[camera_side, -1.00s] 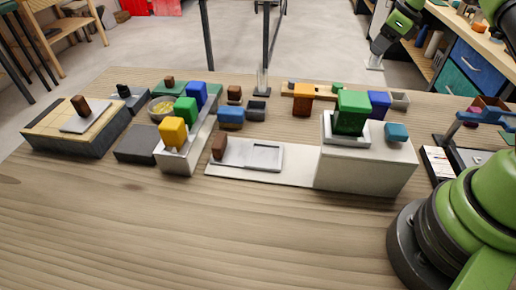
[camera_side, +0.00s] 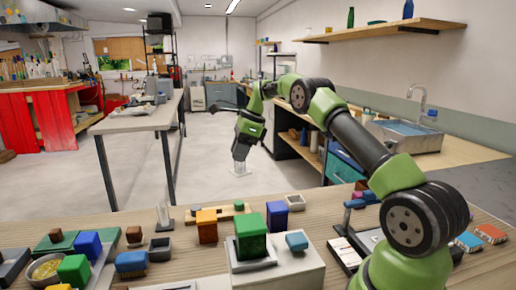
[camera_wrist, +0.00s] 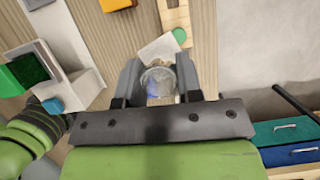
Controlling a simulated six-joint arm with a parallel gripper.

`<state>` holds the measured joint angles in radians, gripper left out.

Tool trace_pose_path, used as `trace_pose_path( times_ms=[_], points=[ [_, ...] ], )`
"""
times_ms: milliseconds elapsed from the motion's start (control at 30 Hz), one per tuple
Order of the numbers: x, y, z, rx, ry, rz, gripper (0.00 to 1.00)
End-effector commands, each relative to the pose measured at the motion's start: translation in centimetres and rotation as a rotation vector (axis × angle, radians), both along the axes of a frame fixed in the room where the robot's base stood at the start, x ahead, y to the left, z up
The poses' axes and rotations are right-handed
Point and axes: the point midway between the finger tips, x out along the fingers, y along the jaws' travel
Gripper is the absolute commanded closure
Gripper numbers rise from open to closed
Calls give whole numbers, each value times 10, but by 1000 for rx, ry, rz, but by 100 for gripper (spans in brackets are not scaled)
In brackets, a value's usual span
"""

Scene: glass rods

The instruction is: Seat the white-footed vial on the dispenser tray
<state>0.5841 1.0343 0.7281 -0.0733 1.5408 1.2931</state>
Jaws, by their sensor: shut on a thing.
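My gripper (camera_side: 241,158) is shut on a clear glass vial (camera_side: 240,166). It hangs upright with its white foot (camera_side: 239,174) at the bottom, in the air, seen against the floor past the table's far edge. In the wrist view the vial (camera_wrist: 158,80) sits between both fingers, with its pale square foot (camera_wrist: 160,47) showing beyond it. No label marks the dispenser tray. A pale tray (camera_side: 180,287) is cut off by the bottom edge of the side view, left of the white block (camera_side: 290,275), so I cannot tell whether it is that one.
Another glass tube (camera_side: 167,215) stands on the table. An orange block (camera_side: 207,226) and a blue block (camera_side: 131,262) stand left. Drawers (camera_wrist: 285,131) show right in the wrist view.

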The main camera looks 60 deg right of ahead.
Motion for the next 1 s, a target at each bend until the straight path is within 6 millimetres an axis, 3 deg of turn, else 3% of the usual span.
trace_pose_path(
  times_ms=[233, 400, 500, 800, 867, 1000],
  points=[
    [12, 119, 1, -4, 7, 436, 91],
    [-4, 202, 1, -2, 6, 762, 91],
    [-17, 239, 1, 3, 5, 914, 91],
    [-52, 299, 0, 13, 0, 1198, 91],
    [-58, 307, 0, 16, -1, 1240, 91],
    [-59, 307, -24, 18, 3, 1246, 91]
  ],
)
